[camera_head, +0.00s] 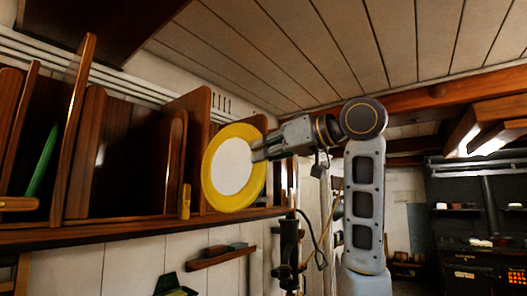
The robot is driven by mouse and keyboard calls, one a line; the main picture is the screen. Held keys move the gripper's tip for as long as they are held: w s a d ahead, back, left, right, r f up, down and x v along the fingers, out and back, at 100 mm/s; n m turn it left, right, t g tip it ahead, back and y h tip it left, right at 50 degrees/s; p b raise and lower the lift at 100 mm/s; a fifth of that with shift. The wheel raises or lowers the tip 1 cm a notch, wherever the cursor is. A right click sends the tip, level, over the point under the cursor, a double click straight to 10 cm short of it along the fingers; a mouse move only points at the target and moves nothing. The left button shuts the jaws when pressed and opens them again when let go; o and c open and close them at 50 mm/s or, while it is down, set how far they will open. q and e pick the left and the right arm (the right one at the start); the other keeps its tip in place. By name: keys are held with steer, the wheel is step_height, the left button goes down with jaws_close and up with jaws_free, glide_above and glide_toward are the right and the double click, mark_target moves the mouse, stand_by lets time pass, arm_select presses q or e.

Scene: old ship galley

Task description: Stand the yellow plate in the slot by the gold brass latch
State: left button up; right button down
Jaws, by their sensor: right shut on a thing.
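The yellow plate (208,186) has a wide yellow rim and a white middle. It stands upright, its face turned towards me, at the right end of a wooden plate rack (130,234). My right gripper (262,149) is shut on the plate's right edge. The gold brass latch (185,202) is a small upright piece on the rack's front edge, just left of the plate. The plate hides part of the rack behind it, so I cannot tell whether it touches a divider or the shelf. My left gripper is not in view.
Tall wooden dividers (75,125) split the rack into slots. A green plate (42,162) leans in a slot at the left. A small wooden ledge (221,257) is on the wall below. A dark stove (470,265) stands at the far right.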

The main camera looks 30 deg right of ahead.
steer(key=shift+w, duration=0.1)
stand_by(0.3)
steer(key=shift+x, duration=0.75)
steer(key=p, duration=0.2)
glide_toward(208, 161)
steer(key=shift+w+d+f, duration=0.1)
steer(key=shift+w+f, duration=0.05)
steer(key=shift+w, duration=0.4)
steer(key=shift+w+f, duration=0.15)
steer(key=shift+w, duration=0.4)
steer(key=shift+p, duration=0.3)
stand_by(1.0)
steer(key=shift+w, duration=0.3)
steer(key=shift+r+p+x, duration=0.15)
steer(key=shift+p+x, duration=0.7)
steer(key=shift+x, duration=0.8)
steer(key=shift+r+p+x, duration=0.15)
steer(key=shift+p+x, duration=0.65)
steer(key=shift+x, duration=0.85)
steer(key=shift+w+a, duration=0.3)
steer(key=shift+w, duration=0.05)
steer(key=shift+w+a+p, duration=0.1)
steer(key=shift+w+p, duration=0.25)
steer(key=shift+p, duration=0.05)
